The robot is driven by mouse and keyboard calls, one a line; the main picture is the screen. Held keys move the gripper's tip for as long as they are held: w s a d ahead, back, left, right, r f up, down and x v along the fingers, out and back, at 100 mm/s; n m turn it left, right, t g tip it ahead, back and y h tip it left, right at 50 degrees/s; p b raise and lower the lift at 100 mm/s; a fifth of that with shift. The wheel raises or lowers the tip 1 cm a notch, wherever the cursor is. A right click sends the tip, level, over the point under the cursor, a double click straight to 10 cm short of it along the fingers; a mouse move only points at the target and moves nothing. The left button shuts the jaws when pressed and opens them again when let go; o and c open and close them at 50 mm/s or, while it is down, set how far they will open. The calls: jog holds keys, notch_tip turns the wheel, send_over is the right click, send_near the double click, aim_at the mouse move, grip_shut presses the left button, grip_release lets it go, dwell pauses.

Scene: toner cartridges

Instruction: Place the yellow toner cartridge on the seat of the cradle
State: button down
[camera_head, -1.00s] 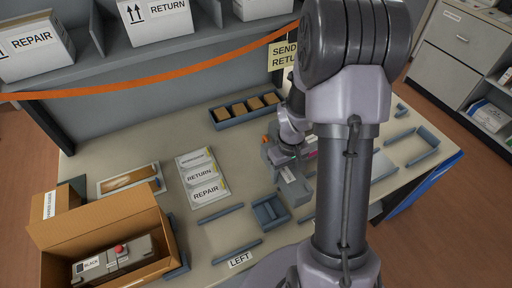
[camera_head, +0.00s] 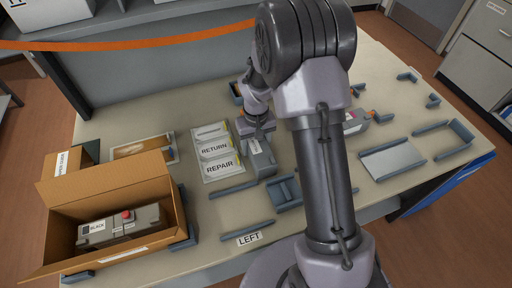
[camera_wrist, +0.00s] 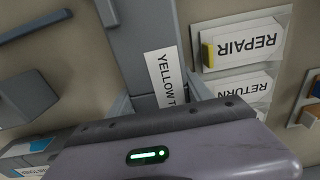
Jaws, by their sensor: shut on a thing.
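My gripper (camera_head: 256,130) is shut on the yellow toner cartridge (camera_head: 263,164), a grey block with a white label. In the wrist view the cartridge (camera_wrist: 143,35) runs up from the jaws, and its label reads "YELLOW T", the rest hidden. It is beside the REPAIR and RETURN cards; its height above the table is hard to tell. Blue-grey rails and a small block-like piece (camera_head: 286,193) lie just in front of it, by a LEFT label (camera_head: 248,239). I cannot tell for sure which fixture is the cradle; another flat piece with rails (camera_head: 393,159) lies at the right.
The REPAIR and RETURN cards (camera_head: 214,150) lie left of the cartridge. An open cardboard box (camera_head: 60,235) holds a black-labelled cartridge (camera_head: 120,225). A magenta-marked cartridge (camera_head: 353,122) lies behind my arm.

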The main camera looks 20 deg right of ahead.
jog(key=shift+c, duration=2.1)
grip_release()
